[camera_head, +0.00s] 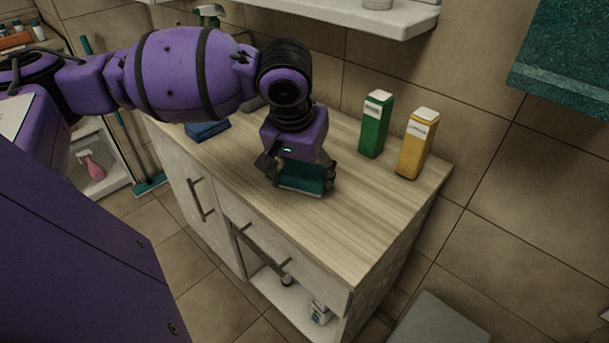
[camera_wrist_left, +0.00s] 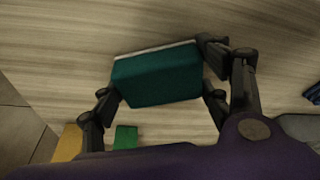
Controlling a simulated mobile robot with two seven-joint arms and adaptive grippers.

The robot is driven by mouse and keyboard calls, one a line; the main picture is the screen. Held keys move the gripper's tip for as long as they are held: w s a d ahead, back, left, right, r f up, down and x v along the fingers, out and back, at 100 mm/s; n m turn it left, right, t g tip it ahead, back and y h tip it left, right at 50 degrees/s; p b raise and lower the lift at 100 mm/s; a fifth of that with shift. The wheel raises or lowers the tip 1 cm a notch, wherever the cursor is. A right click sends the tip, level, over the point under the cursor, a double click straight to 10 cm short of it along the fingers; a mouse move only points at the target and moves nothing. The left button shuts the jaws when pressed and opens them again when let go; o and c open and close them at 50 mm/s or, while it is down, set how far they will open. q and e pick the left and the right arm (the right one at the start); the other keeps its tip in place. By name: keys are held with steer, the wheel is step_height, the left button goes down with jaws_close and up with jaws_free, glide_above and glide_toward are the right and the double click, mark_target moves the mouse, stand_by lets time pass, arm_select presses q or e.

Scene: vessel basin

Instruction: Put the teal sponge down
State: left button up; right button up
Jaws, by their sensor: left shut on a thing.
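The teal sponge (camera_head: 303,178) is a small block between the fingers of my left gripper (camera_head: 298,172), low over the wooden counter top (camera_head: 375,212). In the left wrist view the sponge (camera_wrist_left: 158,77) has a pale layer along one long edge. The fingers of my left gripper (camera_wrist_left: 160,85) press on its two short ends. I cannot tell whether the sponge touches the counter or is slightly above it. My right gripper is not in view.
A green carton (camera_head: 375,125) and a yellow carton (camera_head: 416,144) stand at the counter's back right. A blue folded cloth (camera_head: 208,130) lies left of my gripper. A white shelf (camera_head: 350,15) hangs above. The counter's front right is clear.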

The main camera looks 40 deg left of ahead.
arm_select(q)
steer(key=shift+f, duration=0.15)
steer(key=shift+s+f, duration=0.1)
steer(key=shift+f, duration=0.15)
steer(key=shift+s+f+p, duration=0.1)
steer(key=shift+f+p, duration=0.1)
steer(key=shift+p, duration=0.1)
steer(key=o, duration=0.7)
steer(key=shift+o, duration=1.4)
steer(key=shift+f, duration=0.15)
